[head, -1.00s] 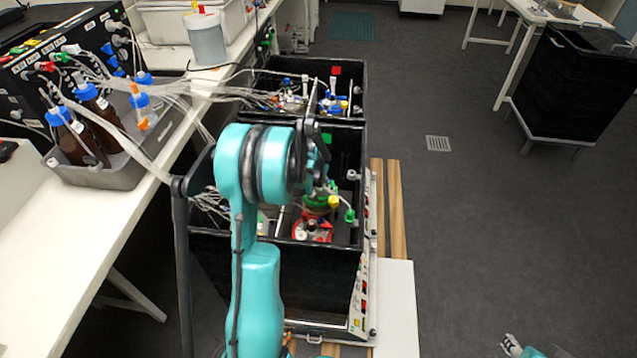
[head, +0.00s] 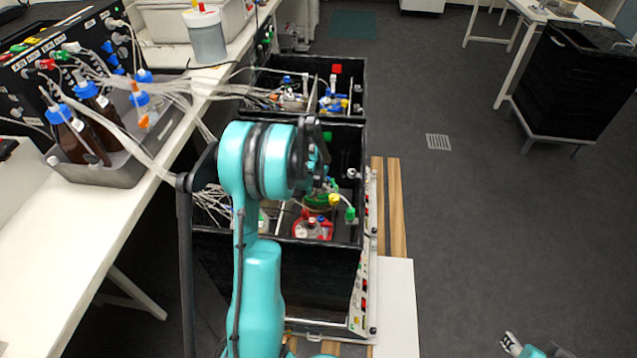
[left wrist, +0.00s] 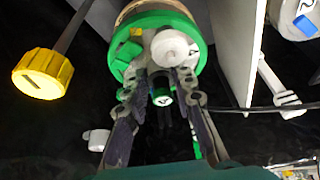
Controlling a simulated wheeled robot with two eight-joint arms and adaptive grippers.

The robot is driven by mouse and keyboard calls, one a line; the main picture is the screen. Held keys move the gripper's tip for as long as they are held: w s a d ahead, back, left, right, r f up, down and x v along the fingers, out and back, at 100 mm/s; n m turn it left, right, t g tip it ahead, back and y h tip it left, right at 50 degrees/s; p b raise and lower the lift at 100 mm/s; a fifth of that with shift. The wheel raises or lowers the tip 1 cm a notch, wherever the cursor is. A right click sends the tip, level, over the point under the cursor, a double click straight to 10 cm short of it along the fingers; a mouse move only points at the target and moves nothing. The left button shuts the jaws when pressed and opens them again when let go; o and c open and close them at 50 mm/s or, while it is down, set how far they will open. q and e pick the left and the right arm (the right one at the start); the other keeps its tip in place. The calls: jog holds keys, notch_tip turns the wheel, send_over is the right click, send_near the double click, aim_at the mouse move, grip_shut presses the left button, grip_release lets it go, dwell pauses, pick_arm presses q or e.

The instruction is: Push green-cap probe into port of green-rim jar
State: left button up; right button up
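The green-rim jar (left wrist: 155,28) is at the top centre of the left wrist view, with a white round knob (left wrist: 170,48) and a green block on its lid. In the head view its green rim (head: 317,202) is partly hidden by my left arm. My left gripper (left wrist: 163,80) has its fingertips close to the rim, one on each side of a small green-ringed piece (left wrist: 162,98), perhaps the green-cap probe. I cannot tell whether they grip it. A green cap (head: 350,214) shows right of the jar. My right gripper (head: 511,345) is at the lower right, away from the jars.
A yellow cap (left wrist: 43,73) is left of the jar, and a white panel (left wrist: 236,50) stands to its right. A red-rim jar (head: 313,228) sits nearer in the same black box (head: 270,262). Tubes run from the bench at left.

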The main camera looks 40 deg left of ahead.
pick_arm(q)
jog(key=o, duration=0.5)
jog(key=shift+f, duration=0.1)
jog(key=v, duration=1.2)
